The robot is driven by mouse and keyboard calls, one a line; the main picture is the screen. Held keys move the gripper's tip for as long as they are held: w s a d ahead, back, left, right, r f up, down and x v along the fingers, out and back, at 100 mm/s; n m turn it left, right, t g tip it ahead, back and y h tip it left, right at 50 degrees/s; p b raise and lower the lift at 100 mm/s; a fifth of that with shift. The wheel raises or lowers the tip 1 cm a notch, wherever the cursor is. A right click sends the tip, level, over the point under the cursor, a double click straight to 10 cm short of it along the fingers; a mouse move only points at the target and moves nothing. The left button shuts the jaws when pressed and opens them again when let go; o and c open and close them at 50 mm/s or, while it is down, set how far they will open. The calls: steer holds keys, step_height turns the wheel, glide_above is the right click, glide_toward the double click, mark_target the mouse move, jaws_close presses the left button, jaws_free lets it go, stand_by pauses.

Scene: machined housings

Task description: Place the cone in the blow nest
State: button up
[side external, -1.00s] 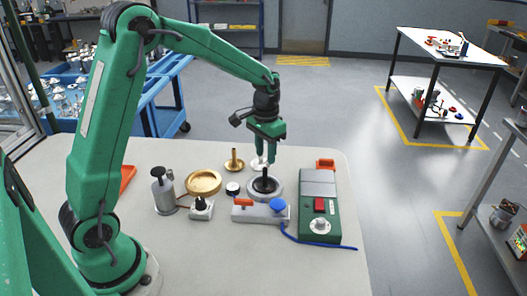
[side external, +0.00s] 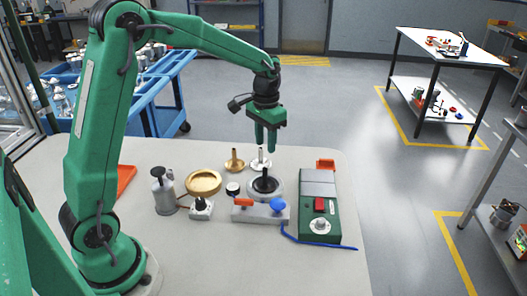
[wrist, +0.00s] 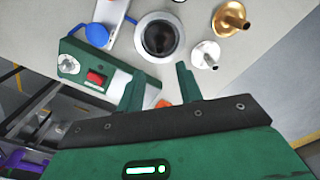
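A silver flanged cone with an upright stem (side external: 261,161) stands on the table, and it also shows in the wrist view (wrist: 205,55). A brass one of similar shape (side external: 234,163) stands to its left; the wrist view shows it too (wrist: 231,18). The frames do not show which is the task's cone. The likely blow nest, a round grey ring with a dark centre and black post (side external: 264,186), stands just in front of the silver cone. It also shows in the wrist view (wrist: 160,38). My gripper (side external: 265,148) hangs above the silver cone, open and empty, fingers apart (wrist: 160,72).
A green box with a red button (side external: 320,206) and blue hose is right of the nest. A grey block with a blue knob (side external: 278,204) is in front. A brass dish (side external: 203,183) and a grey canister (side external: 163,192) stand left. The front table is clear.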

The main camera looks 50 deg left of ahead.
steer(key=s+d+r+t, duration=0.3)
steer(key=s+r, duration=0.6)
steer(key=s, duration=0.1)
steer(key=s+d+t, duration=0.2)
steer(key=s, duration=1.1)
steer(key=shift+d+r+t, duration=0.2)
steer(key=shift+d+t, duration=0.05)
steer(key=shift+t, duration=0.05)
steer(key=shift+w, duration=0.15)
steer(key=shift+c, duration=0.4)
